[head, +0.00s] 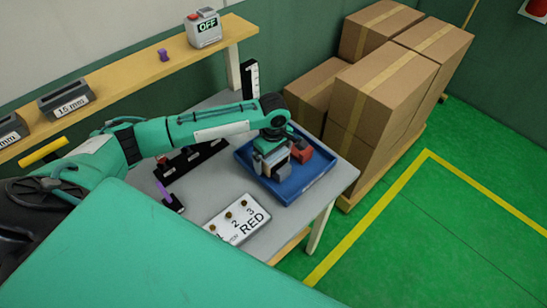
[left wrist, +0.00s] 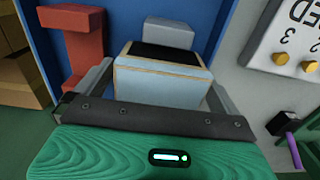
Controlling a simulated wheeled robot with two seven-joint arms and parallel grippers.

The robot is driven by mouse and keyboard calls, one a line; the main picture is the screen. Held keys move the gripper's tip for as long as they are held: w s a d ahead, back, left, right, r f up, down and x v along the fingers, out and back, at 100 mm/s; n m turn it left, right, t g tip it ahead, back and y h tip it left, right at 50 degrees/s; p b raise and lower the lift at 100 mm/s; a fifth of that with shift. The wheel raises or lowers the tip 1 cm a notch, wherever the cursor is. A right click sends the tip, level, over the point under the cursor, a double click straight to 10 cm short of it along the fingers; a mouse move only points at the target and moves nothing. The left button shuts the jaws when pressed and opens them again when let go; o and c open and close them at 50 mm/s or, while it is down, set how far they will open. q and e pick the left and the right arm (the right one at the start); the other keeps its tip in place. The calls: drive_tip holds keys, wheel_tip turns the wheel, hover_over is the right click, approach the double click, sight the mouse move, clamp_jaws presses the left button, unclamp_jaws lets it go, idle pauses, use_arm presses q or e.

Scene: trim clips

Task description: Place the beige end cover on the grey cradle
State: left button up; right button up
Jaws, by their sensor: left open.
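In the head view my left gripper (head: 270,160) points down over the blue tray (head: 291,197). In the left wrist view its two fingers (left wrist: 160,76) are open on either side of a pale block (left wrist: 160,82) with beige edges and a dark top. This block may be the beige end cover; its colour is hard to tell. A grey block (left wrist: 169,33) lies beyond it in the tray, and it also shows in the head view (head: 279,172). I cannot make out which thing is the grey cradle. My right gripper is not in view.
A red part (left wrist: 84,45) lies in the tray beside the pale block. A white board marked RED (head: 237,219), a purple-and-black piece (head: 172,203) and a black rack (head: 190,162) are on the table. Cardboard boxes (head: 385,85) stand behind the tray.

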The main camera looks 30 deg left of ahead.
use_arm(q)
wheel_tip(320, 180, up, 11)
drive_tip(key=shift+f+b, duration=0.15)
drive_tip(key=shift+b, duration=1.1)
drive_tip(key=shift+r, duration=0.45)
